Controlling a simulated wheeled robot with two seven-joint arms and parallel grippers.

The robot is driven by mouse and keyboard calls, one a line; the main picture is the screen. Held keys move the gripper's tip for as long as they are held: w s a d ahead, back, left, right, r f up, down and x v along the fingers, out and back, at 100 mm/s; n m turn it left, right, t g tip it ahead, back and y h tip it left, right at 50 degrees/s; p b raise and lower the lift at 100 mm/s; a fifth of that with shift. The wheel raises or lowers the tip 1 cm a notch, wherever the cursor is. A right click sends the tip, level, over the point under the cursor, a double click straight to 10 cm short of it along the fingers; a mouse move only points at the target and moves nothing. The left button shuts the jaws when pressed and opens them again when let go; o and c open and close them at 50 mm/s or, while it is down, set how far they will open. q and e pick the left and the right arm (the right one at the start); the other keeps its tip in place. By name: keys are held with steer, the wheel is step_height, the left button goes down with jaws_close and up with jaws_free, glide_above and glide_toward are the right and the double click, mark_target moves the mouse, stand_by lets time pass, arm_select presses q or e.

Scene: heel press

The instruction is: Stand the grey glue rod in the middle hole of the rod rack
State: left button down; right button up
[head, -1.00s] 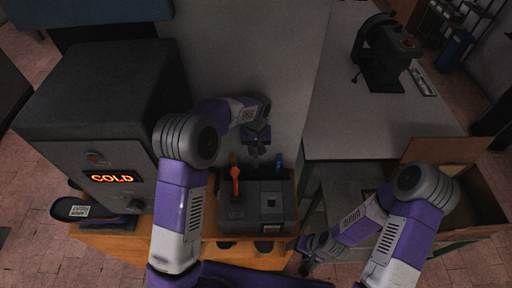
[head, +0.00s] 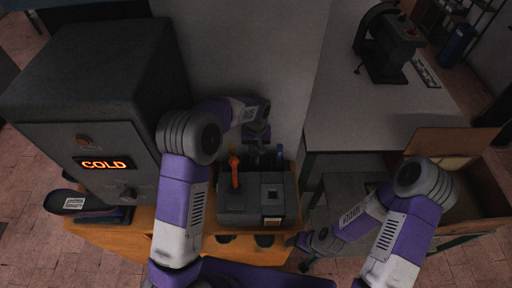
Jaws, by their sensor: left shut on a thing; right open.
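My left gripper (head: 258,142) is shut on the grey glue rod, of which only a small, dim part shows below the fingers. It is behind the dark box, between an orange-brown rod on its left and a blue rod (head: 280,151) on its right. The rod rack seems to be the dark strip at the back of that box, mostly hidden; I cannot tell whether the grey rod's foot is in the middle hole. My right gripper (head: 304,246) is open and low at the right edge of the wooden bench, apart from the rack.
The dark box (head: 240,208) with an orange lever (head: 234,172) stands on the wooden bench (head: 140,243). A large grey oven (head: 85,110) reading COLD is at left, beside a dark tray (head: 72,203). An open cardboard box (head: 480,205) and a grey table (head: 385,115) are at right.

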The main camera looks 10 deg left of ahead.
arm_select(q)
steer(key=c, duration=0.8)
jaws_free()
step_height(320, 180, up, 8)
steer(key=p, duration=0.5)
steer(key=shift+f, duration=0.15)
